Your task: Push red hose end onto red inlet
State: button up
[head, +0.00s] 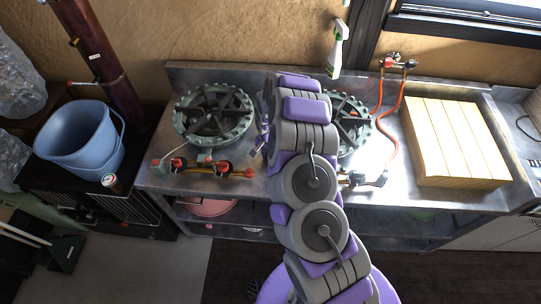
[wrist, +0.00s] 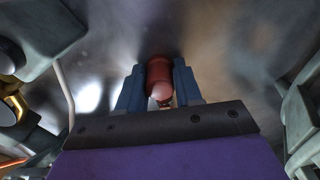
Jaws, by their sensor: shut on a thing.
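In the wrist view, my gripper (wrist: 159,88) is shut on a short red cylinder that looks like the red hose end (wrist: 158,70). A paler rounded tip shows at its near end, between the two blue-grey fingers. Grey metal lies behind it. A brass pipe with red knobs (head: 208,168) runs along the counter front at the left. Red parts show at both of its ends; I cannot tell which is the red inlet. No join between hose end and inlet is visible.
Burners stand at left (head: 213,114) and right (head: 352,122), the right one partly behind my arm. An orange hose (head: 386,140) drops from a wall tap (head: 397,64) to the counter's front. A wooden board (head: 455,142) fills the right; a blue bucket (head: 78,143) stands left.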

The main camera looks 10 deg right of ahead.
grip_shut()
jog(key=shift+r, duration=0.2)
jog(key=shift+r+p, duration=1.55)
jog(key=shift+r, duration=1.25)
